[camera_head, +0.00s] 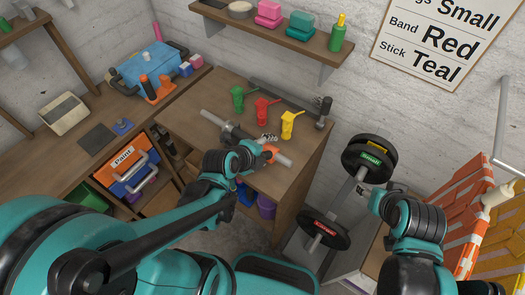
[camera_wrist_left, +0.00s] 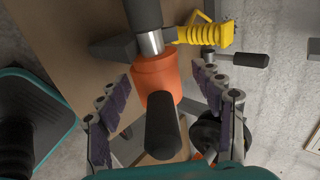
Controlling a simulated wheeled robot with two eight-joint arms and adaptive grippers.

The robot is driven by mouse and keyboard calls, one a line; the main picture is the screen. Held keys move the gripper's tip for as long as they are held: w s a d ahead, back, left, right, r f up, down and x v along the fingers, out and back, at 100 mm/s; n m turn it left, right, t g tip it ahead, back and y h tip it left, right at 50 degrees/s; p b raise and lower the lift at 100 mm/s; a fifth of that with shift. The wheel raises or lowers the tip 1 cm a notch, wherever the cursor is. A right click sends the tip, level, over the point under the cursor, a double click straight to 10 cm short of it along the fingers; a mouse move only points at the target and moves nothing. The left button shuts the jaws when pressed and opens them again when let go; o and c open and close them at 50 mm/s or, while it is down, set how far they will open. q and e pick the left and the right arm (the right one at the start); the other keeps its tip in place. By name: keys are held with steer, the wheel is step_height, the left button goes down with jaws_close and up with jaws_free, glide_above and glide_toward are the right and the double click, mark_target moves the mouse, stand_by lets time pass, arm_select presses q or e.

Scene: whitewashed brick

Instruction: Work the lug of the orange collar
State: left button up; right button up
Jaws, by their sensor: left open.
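The orange collar (camera_head: 271,153) sits on a grey bar at the bench's front right, partly hidden by my left gripper (camera_head: 266,141). In the left wrist view, the collar (camera_wrist_left: 155,72) lies between the spread fingers, with a gap on each side. A dark rounded cylinder (camera_wrist_left: 161,125) stands out from the collar toward the camera; I cannot tell for sure whether it is the lug. My left gripper is open and holds nothing. My right gripper (camera_head: 364,190) is far to the right, away from the collar, its fingers too small to read.
Green (camera_head: 238,97), red (camera_head: 262,108) and yellow (camera_head: 288,124) handled items stand behind the bar. A black-handled fitting (camera_head: 324,108) is at the bench's back right. A shelf (camera_head: 275,32) hangs above. Black weight discs (camera_head: 369,158) stand right of the bench.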

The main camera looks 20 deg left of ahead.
arm_select(q)
steer(key=v, duration=1.2)
stand_by(0.3)
stand_by(0.4)
